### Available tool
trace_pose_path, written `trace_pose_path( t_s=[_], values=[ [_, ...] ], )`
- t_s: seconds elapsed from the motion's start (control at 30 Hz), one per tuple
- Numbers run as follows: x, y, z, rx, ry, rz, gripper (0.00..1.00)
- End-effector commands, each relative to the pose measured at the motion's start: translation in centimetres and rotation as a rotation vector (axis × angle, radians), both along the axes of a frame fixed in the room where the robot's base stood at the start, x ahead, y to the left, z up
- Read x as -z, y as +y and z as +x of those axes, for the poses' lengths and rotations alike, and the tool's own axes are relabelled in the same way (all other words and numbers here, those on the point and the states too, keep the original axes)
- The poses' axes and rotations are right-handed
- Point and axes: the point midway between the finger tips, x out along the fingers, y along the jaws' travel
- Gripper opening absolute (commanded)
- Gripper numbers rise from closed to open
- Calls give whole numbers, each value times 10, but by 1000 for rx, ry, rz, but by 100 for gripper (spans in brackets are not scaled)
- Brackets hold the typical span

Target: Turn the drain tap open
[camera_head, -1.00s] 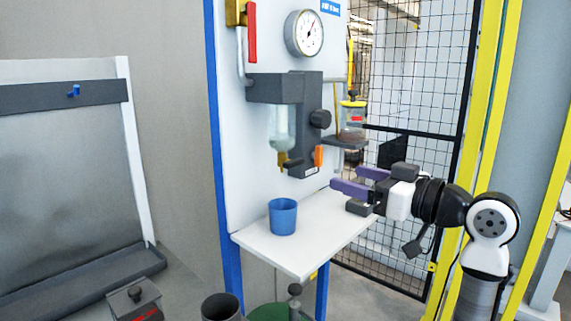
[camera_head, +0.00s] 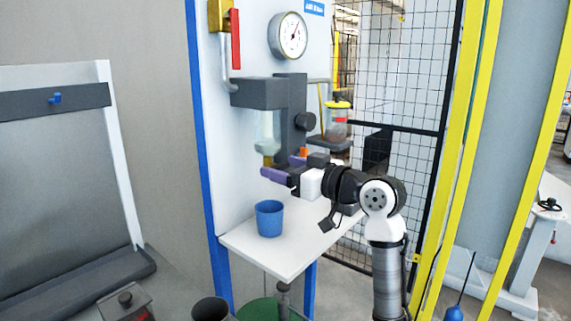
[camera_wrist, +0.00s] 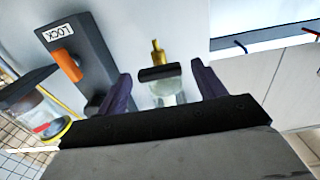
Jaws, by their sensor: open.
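The drain tap (camera_head: 267,161) is a brass-coloured fitting under the clear bowl (camera_head: 264,130) of the grey unit on the white panel. In the wrist view the brass tap (camera_wrist: 157,50) shows with a dark crossbar (camera_wrist: 159,73) and the clear bowl (camera_wrist: 166,93). My gripper (camera_head: 278,167) is just below the bowl, its purple fingers pointing at the panel. In the wrist view my gripper (camera_wrist: 162,80) is open, one finger on each side of the crossbar and bowl. I see no contact with either finger. The near finger partly hides the tap in the head view.
A blue cup (camera_head: 270,219) stands on the white shelf (camera_head: 250,247) below my gripper. An orange lever (camera_wrist: 67,66) beside a LOCK label sits close to one finger. A yellow-capped jar (camera_head: 337,120), a gauge (camera_head: 289,36) and a red handle (camera_head: 236,52) are nearby.

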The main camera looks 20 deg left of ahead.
Motion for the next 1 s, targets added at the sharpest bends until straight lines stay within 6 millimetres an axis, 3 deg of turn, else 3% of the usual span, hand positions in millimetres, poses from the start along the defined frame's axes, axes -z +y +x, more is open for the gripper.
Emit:
trace_pose_path(
  t_s=[0.3, 0.67, 0.83, 1.0],
  values=[
    [0, 3, 1, 0, 0, 0, 69],
    [0, 3, 1, 0, -1, 0, 24],
    [3, 3, 1, 0, -52, -19, 24],
    [5, 3, 0, 0, -217, -80, 24]
  ],
)
